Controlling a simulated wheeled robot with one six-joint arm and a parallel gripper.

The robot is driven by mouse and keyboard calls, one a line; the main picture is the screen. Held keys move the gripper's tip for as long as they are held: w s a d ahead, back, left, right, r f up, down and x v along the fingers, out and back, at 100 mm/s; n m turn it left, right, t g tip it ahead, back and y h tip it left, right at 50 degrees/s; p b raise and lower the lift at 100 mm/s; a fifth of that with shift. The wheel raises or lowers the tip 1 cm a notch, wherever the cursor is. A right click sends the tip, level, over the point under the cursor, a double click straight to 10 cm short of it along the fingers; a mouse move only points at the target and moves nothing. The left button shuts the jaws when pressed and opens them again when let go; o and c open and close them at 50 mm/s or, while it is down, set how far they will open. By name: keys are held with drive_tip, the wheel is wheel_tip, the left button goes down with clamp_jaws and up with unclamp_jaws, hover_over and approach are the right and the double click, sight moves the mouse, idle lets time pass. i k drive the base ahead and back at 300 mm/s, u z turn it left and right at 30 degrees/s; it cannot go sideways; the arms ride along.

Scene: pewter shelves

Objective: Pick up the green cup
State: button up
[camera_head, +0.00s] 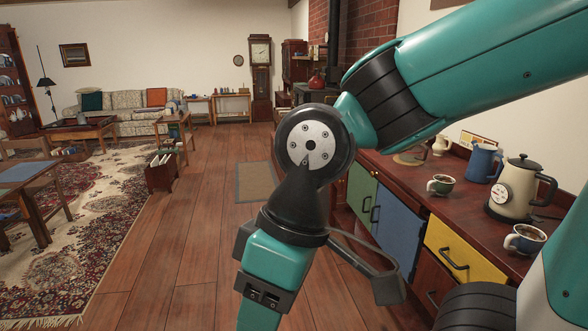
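A small pale green cup (440,188) with dark liquid in it stands upright on the dark red-brown counter at the right. A second cup (519,240), blue-grey with dark liquid, stands nearer to me on the same counter. My teal and black arm hangs across the middle of the view, left of the counter and well apart from both cups. The fingertips of my gripper do not show, and nothing held is visible.
A cream kettle (514,193) and a blue pitcher (482,163) stand near the cups on the counter (414,178). Below are green, blue and yellow cabinet fronts (452,258). The wooden floor (180,255) is open at the left, beside a patterned rug (95,235).

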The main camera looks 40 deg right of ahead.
sight(440, 189)
drive_tip(key=z, duration=0.05)
drive_tip(key=i, duration=1.45)
drive_tip(key=z, duration=1)
drive_tip(key=i, duration=0.85)
drive_tip(key=z, duration=1.4)
drive_tip(key=i, duration=0.35)
drive_tip(key=z, duration=0.25)
